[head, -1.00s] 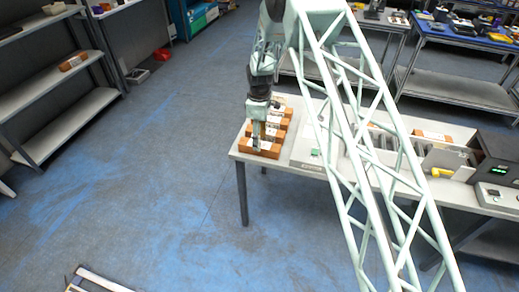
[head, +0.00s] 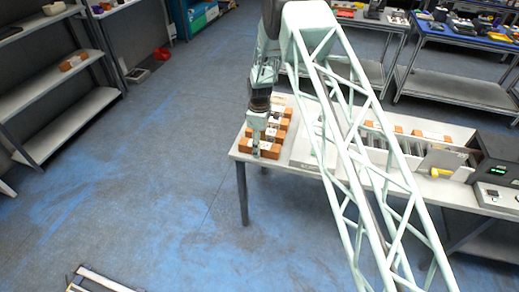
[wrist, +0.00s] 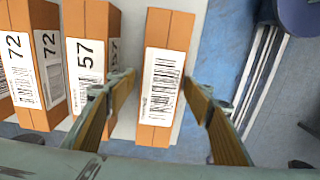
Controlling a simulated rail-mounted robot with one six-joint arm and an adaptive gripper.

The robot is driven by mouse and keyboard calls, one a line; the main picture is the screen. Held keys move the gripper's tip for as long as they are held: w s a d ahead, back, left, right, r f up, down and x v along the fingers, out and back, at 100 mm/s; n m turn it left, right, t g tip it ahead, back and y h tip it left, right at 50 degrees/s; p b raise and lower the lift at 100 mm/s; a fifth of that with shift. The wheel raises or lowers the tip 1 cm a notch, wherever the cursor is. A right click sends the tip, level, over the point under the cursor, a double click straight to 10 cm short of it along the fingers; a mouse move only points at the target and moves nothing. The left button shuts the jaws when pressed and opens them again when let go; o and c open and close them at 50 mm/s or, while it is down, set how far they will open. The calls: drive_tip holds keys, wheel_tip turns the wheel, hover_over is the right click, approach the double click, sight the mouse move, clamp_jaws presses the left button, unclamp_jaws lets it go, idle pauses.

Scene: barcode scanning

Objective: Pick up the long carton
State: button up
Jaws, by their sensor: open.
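Several orange-brown cartons with white barcode labels stand in a row at the left end of the table. The front carton (head: 270,149) in the head view appears to be the one with a barcode label in the wrist view (wrist: 153,136). It looks long and runs between my fingers. My gripper (head: 256,152) is open over the table's left end. In the wrist view my gripper (wrist: 158,82) has one finger on each side of this carton. I cannot tell whether either finger touches it.
A carton marked 57 (wrist: 90,15) stands just left of my left finger, with cartons marked 72 (wrist: 38,15) beyond it. The table (head: 300,160) also holds a divided bin and a dark device (head: 497,157) on the right. Open floor lies left of the table.

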idle(0.5)
drive_tip(key=c, duration=1.2)
drive_tip(key=shift+r, duration=0.2)
